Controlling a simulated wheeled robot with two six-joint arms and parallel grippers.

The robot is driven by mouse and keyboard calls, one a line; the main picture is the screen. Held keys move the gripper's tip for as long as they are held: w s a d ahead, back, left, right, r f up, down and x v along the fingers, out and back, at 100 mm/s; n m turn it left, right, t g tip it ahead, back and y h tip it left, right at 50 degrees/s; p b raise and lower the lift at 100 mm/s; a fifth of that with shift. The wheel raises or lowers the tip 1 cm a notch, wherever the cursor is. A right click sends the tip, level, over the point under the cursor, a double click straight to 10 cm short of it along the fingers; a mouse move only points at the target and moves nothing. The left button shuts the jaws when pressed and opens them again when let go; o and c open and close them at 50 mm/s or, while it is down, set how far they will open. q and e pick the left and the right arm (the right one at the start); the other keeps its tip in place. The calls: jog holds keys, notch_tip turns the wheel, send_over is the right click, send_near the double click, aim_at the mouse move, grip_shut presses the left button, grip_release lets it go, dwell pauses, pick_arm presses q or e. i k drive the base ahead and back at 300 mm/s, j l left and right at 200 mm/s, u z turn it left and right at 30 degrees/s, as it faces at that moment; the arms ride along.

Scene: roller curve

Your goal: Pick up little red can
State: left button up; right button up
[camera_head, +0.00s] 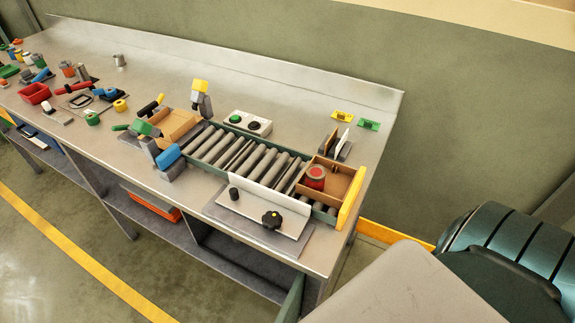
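The little red can (315,177) stands upright in an open cardboard box (342,186) at the right end of the roller conveyor (244,154). Its side looks red with a grey rim, and its lower part is partly hidden by the box's front wall. Neither of my grippers shows in the head view, so nothing is seen touching the can.
A yellow end stop (350,198) stands right of the box. A plate with a black knob (271,219) lies in front of the rollers. Upright plates (337,145) stand behind the box. The metal bench's left half (85,130) is crowded with small items.

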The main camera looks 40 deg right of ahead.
aim_at(315, 174)
jog(key=k+l+u, duration=0.1)
jog(key=l, duration=0.3)
jog(key=k+l+u, duration=0.1)
jog(key=l, duration=0.35)
jog(key=k+l+u, duration=0.15)
jog(key=l, duration=0.25)
jog(key=k, duration=0.05)
